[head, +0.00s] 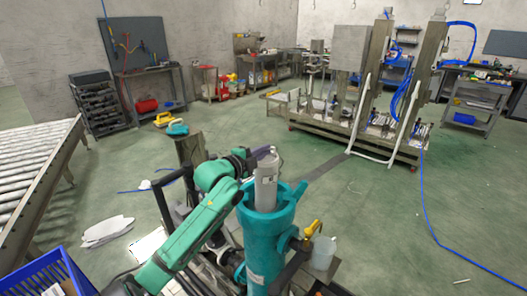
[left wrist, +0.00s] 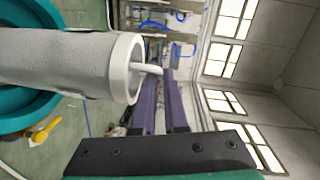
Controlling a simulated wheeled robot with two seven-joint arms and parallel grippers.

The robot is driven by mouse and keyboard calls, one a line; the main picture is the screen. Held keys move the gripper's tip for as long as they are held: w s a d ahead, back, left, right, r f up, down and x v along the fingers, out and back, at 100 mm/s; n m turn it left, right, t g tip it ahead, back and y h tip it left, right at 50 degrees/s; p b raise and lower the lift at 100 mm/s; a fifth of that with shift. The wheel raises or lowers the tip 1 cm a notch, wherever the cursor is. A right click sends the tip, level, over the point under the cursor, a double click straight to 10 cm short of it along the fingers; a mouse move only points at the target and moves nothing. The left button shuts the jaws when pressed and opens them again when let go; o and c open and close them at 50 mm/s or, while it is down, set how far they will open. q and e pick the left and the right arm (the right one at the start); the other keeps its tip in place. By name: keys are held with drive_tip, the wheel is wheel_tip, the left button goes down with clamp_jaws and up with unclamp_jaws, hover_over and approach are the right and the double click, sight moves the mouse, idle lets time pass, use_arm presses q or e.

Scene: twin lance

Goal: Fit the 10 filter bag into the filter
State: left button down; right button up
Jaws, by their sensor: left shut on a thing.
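The filter bag (head: 266,186) is a grey-white cylinder standing about upright at the mouth of the teal filter (head: 268,240). Its upper part shows above the filter's rim; its lower end is hidden inside or behind the rim. My left gripper (head: 263,151) is at the bag's top, above the filter. In the left wrist view, the bag (left wrist: 60,58) has a white end ring with a thin handle, and the purple fingers of my left gripper (left wrist: 160,82) are shut on that handle. The teal filter (left wrist: 28,112) shows behind the bag. My right gripper is not in view.
A yellow valve handle (head: 312,229) and a whitish jug (head: 324,252) are at the filter's right. A blue crate (head: 48,275) and a roller conveyor (head: 35,160) stand at left. A machine skid (head: 350,135) stands farther back. Open green floor lies right of the filter.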

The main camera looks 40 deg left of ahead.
sight(260, 195)
use_arm(q)
drive_tip(key=shift+f+b, duration=5.8)
drive_tip(key=shift+f, duration=2.75)
